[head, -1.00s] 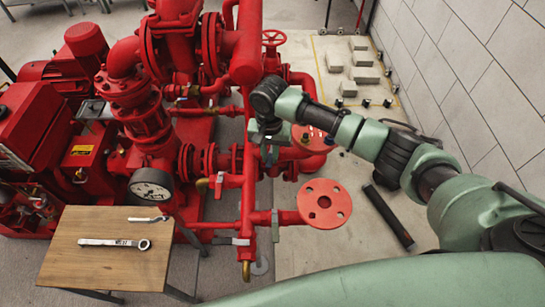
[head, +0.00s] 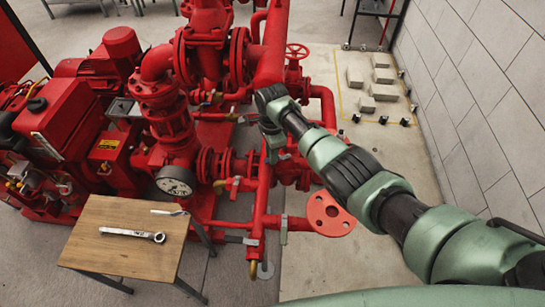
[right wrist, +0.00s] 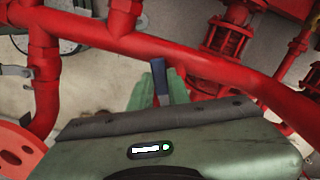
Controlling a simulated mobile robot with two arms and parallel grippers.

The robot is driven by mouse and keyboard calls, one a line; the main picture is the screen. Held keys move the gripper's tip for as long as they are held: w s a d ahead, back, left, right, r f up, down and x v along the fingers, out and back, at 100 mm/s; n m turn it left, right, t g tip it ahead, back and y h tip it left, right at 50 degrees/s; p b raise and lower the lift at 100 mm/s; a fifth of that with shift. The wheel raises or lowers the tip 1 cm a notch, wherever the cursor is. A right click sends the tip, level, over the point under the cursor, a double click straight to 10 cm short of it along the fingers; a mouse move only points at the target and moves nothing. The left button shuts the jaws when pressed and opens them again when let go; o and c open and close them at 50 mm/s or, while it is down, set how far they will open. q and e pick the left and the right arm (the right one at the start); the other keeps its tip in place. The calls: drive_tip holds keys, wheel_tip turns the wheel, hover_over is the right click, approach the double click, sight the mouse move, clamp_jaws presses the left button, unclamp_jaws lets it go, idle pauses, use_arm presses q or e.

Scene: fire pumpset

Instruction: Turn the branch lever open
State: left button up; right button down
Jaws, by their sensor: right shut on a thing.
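My right gripper (head: 273,150) reaches down beside the red vertical pipe (head: 266,185) in the head view. In the right wrist view its green fingers (right wrist: 159,92) are shut on a blue-grey lever handle (right wrist: 160,75), the branch lever. The handle stands up between the fingers, close to a long red pipe (right wrist: 185,58). Its lower end and the valve under it are hidden by the gripper. In the head view the arm and fingers hide most of this lever. My left gripper is not in view.
A red round flange (head: 330,214) juts out right of the pipe. Other small levers (head: 236,185) sit close by. A wooden table (head: 110,250) holds a wrench (head: 133,234). Grey blocks (head: 382,92) lie on the floor near the wall.

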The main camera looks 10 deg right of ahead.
drive_tip(key=m, duration=0.1)
drive_tip(key=w+m+b, duration=0.1)
drive_tip(key=shift+w+a+m, duration=0.1)
drive_tip(key=shift+w+m, duration=0.2)
drive_tip(key=shift+w+r+m+b, duration=0.1)
drive_tip(key=shift+w+m+b, duration=0.3)
drive_tip(key=shift+m, duration=0.25)
drive_tip(key=shift+w+m+b, duration=0.25)
drive_tip(key=shift+m+b, duration=0.25)
drive_tip(key=shift+m, duration=0.15)
drive_tip(key=shift+d, duration=0.2)
drive_tip(key=c, duration=1.3)
unclamp_jaws()
drive_tip(key=shift+c, duration=0.2)
drive_tip(key=shift+r, duration=0.3)
wheel_tip(320, 180, up, 7)
drive_tip(key=shift+p, duration=0.45)
